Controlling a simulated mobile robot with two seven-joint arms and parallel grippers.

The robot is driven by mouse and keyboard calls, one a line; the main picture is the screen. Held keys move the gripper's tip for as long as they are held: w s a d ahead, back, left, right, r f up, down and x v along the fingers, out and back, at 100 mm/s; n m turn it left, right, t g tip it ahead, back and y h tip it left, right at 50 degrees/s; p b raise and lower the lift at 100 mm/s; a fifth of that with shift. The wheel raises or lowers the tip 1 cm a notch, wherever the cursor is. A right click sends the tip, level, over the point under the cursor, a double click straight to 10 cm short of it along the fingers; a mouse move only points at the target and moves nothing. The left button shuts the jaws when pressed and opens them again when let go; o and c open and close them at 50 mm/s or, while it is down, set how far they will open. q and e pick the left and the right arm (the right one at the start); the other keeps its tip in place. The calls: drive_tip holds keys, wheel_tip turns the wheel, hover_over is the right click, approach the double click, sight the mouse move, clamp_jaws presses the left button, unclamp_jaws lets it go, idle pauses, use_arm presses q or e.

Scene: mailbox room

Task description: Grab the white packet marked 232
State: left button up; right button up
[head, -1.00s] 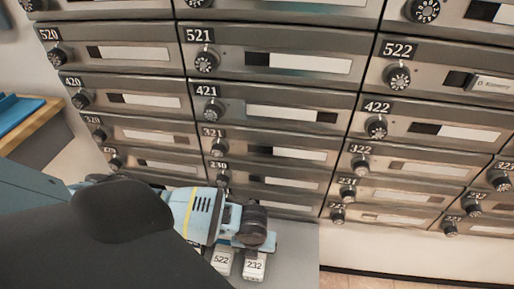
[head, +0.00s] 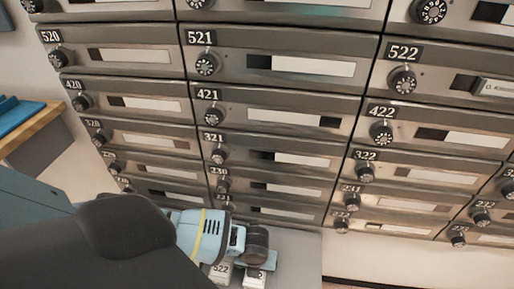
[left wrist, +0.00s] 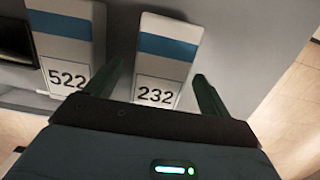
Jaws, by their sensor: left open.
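The white packet marked 232 (left wrist: 166,66) has a blue band and stands on a grey surface in the left wrist view. In the head view the packet (head: 255,279) shows at the bottom, partly covered by my left gripper. My left gripper (left wrist: 165,80) is open, with one dark finger on each side of the lower part of the packet. I cannot tell whether the fingers touch it. In the head view my left gripper (head: 257,266) is over the packet's upper part. My right gripper is not in view.
A similar white packet marked 522 (left wrist: 66,45) stands just left of the 232 packet, close to my left finger. A wall of metal mailboxes (head: 270,95) with dials fills the head view. A wooden-edged table with a blue item (head: 18,112) is at the far left.

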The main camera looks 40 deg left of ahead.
use_arm(q)
drive_tip(key=shift+f, duration=0.2)
drive_tip(key=shift+w, duration=0.1)
drive_tip(key=c, duration=1.1)
drive_tip(key=shift+c, duration=0.2)
wheel_tip(320, 180, up, 9)
drive_tip(key=shift+f+p, duration=0.1)
drive_tip(key=shift+p, duration=0.95)
drive_tip(key=shift+r, duration=0.65)
